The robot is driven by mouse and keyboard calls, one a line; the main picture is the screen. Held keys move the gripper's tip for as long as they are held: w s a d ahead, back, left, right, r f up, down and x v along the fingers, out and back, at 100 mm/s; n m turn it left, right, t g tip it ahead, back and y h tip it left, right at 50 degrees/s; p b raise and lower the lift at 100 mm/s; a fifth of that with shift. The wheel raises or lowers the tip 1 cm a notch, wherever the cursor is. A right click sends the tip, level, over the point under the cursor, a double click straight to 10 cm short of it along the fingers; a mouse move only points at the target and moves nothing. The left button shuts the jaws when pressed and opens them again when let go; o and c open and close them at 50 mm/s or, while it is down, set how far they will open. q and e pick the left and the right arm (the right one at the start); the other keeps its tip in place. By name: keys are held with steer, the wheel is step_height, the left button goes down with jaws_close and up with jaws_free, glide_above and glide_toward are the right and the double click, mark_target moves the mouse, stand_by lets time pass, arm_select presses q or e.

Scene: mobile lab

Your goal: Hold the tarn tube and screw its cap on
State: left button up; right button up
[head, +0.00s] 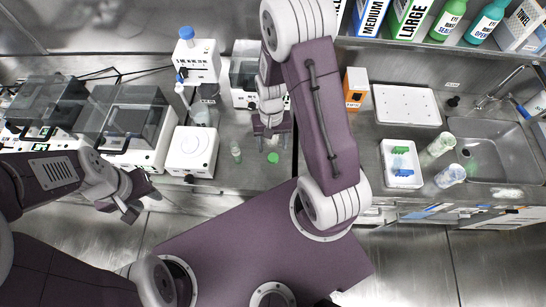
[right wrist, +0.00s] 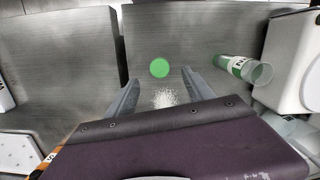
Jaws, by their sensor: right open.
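A green disc-shaped cap (head: 273,158) lies on the grey counter; it also shows in the right wrist view (right wrist: 159,68). A small clear tube with a green-and-white label (head: 236,152) is on the counter left of the cap. In the right wrist view the tube (right wrist: 240,67) shows an open, uncapped mouth; its label is too small to read. My right gripper (head: 272,139) is open and empty above the counter, the cap showing just beyond its fingertips (right wrist: 160,86). My left gripper (head: 143,207) appears open and empty, away from the tube, in front of the counter at left.
Lab machines (head: 130,125) fill the counter further left. A white tray (head: 402,165) with green and blue items and a sink (head: 500,152) are at right. A white speckled patch (right wrist: 165,98) shows between my right fingers.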

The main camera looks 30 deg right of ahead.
mark_target(273, 157)
steer(key=shift+f, duration=0.75)
steer(key=f, duration=0.5)
steer(key=shift+s+f, duration=0.1)
steer(key=shift+s, duration=0.1)
steer(key=shift+s, duration=0.1)
jaws_close()
